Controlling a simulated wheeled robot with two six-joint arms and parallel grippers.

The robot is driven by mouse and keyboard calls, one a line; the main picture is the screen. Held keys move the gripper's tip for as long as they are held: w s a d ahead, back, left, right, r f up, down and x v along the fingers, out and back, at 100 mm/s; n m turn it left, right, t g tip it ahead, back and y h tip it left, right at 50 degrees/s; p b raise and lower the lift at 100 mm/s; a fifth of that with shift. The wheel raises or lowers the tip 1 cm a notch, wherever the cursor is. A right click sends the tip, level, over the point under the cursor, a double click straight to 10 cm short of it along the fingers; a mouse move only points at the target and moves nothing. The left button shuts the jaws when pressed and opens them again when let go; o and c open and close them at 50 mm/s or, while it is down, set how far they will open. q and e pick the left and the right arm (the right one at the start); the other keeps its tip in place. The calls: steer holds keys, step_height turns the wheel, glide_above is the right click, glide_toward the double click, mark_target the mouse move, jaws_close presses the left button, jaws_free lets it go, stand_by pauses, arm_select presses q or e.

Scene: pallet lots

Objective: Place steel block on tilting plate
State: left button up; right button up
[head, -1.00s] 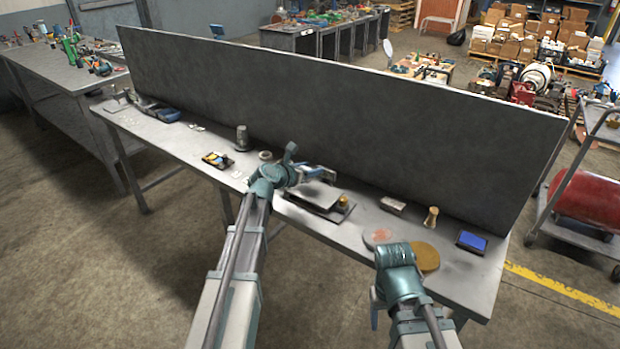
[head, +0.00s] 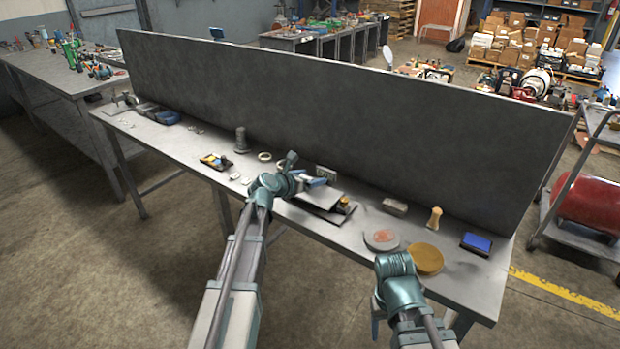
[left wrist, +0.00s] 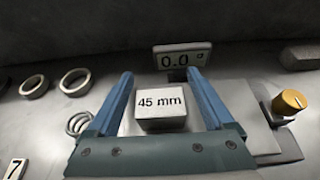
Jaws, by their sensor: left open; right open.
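The steel block (left wrist: 161,107), a pale cube marked "45 mm", shows in the left wrist view. It appears to rest on the flat grey tilting plate (left wrist: 237,101), which has a yellow knob (left wrist: 290,102) at its right and a display (left wrist: 182,58) reading 0.0° behind. My left gripper (left wrist: 158,76) is open, with a blue finger on each side of the block. In the head view the plate (head: 324,195) lies mid-table under my left gripper (head: 312,181), and I cannot make out the block. My right gripper (head: 377,312) is open and empty at the table's front edge; its fingers barely show.
A grey panel (head: 340,110) stands along the table's back. Right of the plate are a grey bar (head: 395,207), a wooden-looking stamp (head: 434,218), round discs (head: 426,258) and a blue pad (head: 477,242). Rings (left wrist: 75,82) lie to the left.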

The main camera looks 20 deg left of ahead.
arm_select(q)
steer(key=shift+r, duration=0.15)
steer(key=p+v, duration=0.5)
steer(key=v, duration=0.7)
